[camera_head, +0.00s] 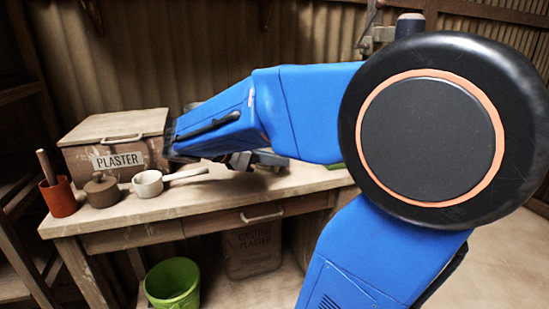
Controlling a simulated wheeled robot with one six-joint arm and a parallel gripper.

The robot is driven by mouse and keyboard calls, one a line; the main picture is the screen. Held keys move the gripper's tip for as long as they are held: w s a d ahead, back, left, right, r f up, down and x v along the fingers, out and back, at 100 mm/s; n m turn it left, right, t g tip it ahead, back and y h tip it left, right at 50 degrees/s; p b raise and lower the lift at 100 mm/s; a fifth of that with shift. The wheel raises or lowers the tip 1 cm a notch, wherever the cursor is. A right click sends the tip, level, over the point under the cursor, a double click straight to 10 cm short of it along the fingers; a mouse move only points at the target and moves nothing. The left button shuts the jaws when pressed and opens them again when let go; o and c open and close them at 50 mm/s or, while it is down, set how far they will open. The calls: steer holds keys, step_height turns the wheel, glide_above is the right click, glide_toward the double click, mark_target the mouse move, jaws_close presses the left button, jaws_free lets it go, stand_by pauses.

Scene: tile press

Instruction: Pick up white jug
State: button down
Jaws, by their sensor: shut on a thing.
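My blue arm reaches leftward across the workbench (240,191). Its end stands over the bench beside the plaster box. My gripper (238,160) shows only as a small dark part below the arm, and most of it is hidden. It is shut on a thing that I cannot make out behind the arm. I see no clear white jug. A small white pot (147,185) with a long handle pointing right stands on the bench, left of and below the arm's end.
A lidded plaster box (80,157) stands at the back left. A brown lidded pot (101,192) and an orange cup (58,198) with a stick stand before it. A green bucket (173,285) and a plaster sack (252,252) are below the bench. The front middle edge is clear.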

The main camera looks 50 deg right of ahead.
steer(key=shift+r, duration=0.15)
steer(key=shift+r, duration=4.8)
